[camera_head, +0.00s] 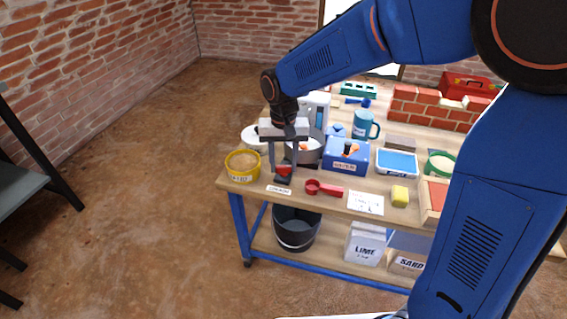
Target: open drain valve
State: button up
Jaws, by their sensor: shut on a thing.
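My gripper (285,168) points down at the front left of the workbench, in front of a grey round pot (309,150). Its fingers are shut on a small red part (284,170), which looks like the drain valve's handle. A dark grey piece shows just below the red part. The fingers and gripper body hide part of the valve, so its exact turn cannot be told. A small white label (279,189) lies on the bench edge just below; its text is too small to read surely.
A yellow tub (243,165) stands close left of my gripper, a red scoop (323,188) close right. A dark bucket (296,228) is on the lower shelf.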

aim_at(283, 166)
jog(key=n, duration=1.1)
jog(key=shift+n, duration=1.6)
jog(key=o, duration=1)
jog(key=shift+o, duration=0.2)
notch_tip(283, 166, up, 18)
jog(key=shift+f, duration=0.25)
